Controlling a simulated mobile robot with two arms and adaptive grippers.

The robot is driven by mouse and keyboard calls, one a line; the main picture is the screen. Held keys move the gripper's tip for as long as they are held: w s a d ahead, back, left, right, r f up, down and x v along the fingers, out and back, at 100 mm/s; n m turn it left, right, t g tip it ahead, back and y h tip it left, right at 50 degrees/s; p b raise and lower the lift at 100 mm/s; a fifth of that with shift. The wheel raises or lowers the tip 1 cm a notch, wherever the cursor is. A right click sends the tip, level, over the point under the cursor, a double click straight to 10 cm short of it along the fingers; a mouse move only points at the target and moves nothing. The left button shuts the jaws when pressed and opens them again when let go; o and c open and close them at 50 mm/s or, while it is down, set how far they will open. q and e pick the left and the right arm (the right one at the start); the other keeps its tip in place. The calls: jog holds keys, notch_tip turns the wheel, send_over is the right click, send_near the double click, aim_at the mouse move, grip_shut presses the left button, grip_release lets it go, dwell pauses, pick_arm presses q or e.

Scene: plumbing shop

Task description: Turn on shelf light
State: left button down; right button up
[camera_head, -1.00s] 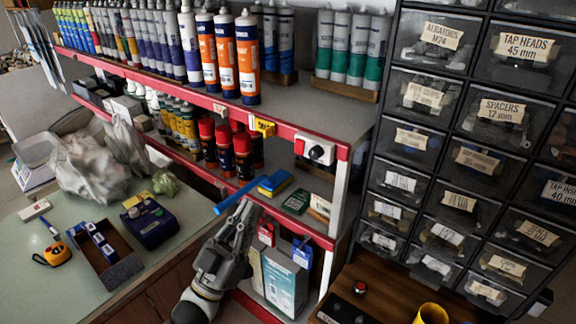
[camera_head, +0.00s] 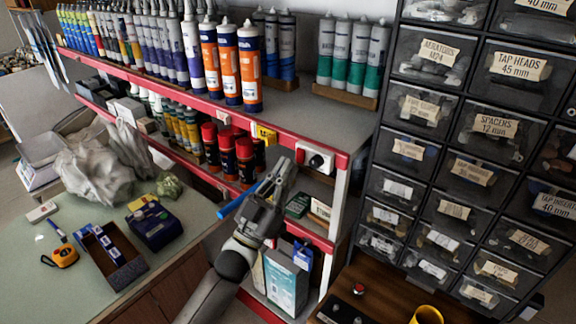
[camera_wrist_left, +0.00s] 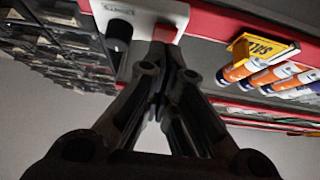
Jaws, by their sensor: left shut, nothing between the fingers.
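The white switch box (camera_head: 328,154) is mounted on the red front edge of the upper shelf, with a black round knob (camera_head: 316,161) on its face. In the left wrist view the box (camera_wrist_left: 150,10) is at the top, with its dark knob (camera_wrist_left: 118,31) left of the fingers. My left gripper (camera_head: 287,168) is shut and empty, with its fingertips close to the left end of the box in the head view. In the left wrist view the fingertips (camera_wrist_left: 163,45) overlap the box's edge; contact cannot be told. My right gripper is not in view.
A yellow tag (camera_head: 264,135) hangs on the shelf edge left of the box. Tubes (camera_head: 249,65) stand on the upper shelf (camera_head: 325,112). Red-capped cans (camera_head: 228,155) and a blue bar (camera_head: 236,202) are below. A drawer cabinet (camera_head: 455,110) stands right.

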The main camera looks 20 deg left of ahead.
pick_arm(q)
jog(key=shift+w+d, duration=0.2)
jog(key=shift+w, duration=0.25)
jog(key=b, duration=0.1)
jog(key=f+b, duration=0.1)
jog(key=b, duration=0.1)
jog(key=shift+w+d+t+b, duration=0.1)
jog(key=shift+w+t+b, duration=0.2)
jog(key=shift+t, duration=0.1)
jog(key=shift+w+r+p, duration=0.1)
jog(key=shift+r+p, duration=0.15)
jog(key=shift+p, duration=0.15)
